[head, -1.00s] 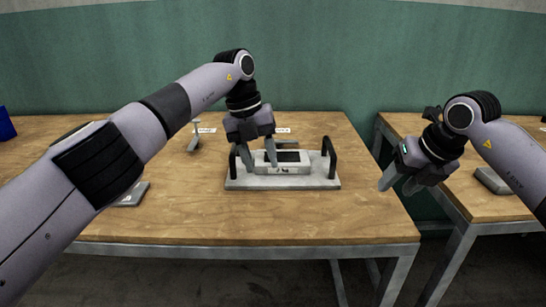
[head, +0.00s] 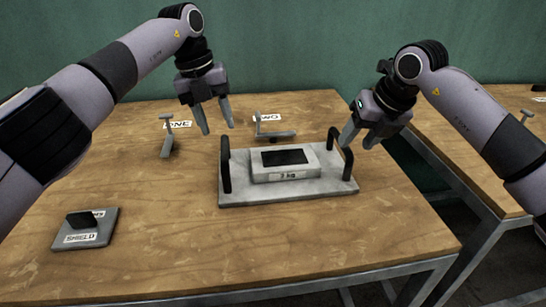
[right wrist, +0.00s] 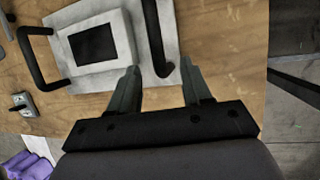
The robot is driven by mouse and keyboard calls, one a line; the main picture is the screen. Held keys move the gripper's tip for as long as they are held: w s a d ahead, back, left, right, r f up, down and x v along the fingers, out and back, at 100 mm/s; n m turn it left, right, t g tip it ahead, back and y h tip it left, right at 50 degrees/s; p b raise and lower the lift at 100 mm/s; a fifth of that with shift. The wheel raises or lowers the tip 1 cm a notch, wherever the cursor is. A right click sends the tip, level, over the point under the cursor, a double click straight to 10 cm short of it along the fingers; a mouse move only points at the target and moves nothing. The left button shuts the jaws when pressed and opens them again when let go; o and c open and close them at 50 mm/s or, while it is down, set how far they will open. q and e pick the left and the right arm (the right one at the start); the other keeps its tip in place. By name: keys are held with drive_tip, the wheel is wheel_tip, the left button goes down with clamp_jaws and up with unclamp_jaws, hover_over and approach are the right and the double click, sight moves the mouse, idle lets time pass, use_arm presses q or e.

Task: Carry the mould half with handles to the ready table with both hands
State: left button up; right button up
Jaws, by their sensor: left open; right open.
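The mould half with handles (head: 235,193) is a flat grey plate with a black upright handle at its left and right ends. A raised grey block (head: 265,170) marked "3 kg" with a dark top sits on it. It lies on the wooden table; the right wrist view also shows the plate (right wrist: 62,20). My left gripper (head: 217,130) is open and empty, above and behind the left handle (head: 225,165).
A second table (head: 465,150) stands right, across a gap.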

sight(224, 141)
use_arm(q)
drive_tip(key=shift+w+a, duration=0.15)
use_arm(e)
drive_tip(key=shift+w+a, duration=0.1)
drive_tip(key=shift+w, duration=0.1)
use_arm(q)
drive_tip(key=shift+w+d+f, duration=0.1)
drive_tip(key=shift+d+f, duration=0.15)
drive_tip(key=shift+f, duration=0.9)
drive_tip(key=shift+s+d+f, duration=0.1)
drive_tip(key=shift+d+f, duration=0.15)
drive_tip(key=shift+f, duration=0.95)
drive_tip(key=shift+w+d+f, duration=0.1)
drive_tip(key=shift+d+f, duration=0.15)
drive_tip(key=shift+f, duration=0.9)
use_arm(e)
drive_tip(key=shift+x, duration=3.5)
use_arm(q)
clamp_jaws()
use_arm(e)
clamp_jaws()
use_arm(q)
drive_tip(key=shift+w+r, duration=0.15)
drive_tip(key=shift+r, duration=0.1)
use_arm(e)
drive_tip(key=shift+w+r, duration=0.1)
drive_tip(key=shift+r, duration=0.15)
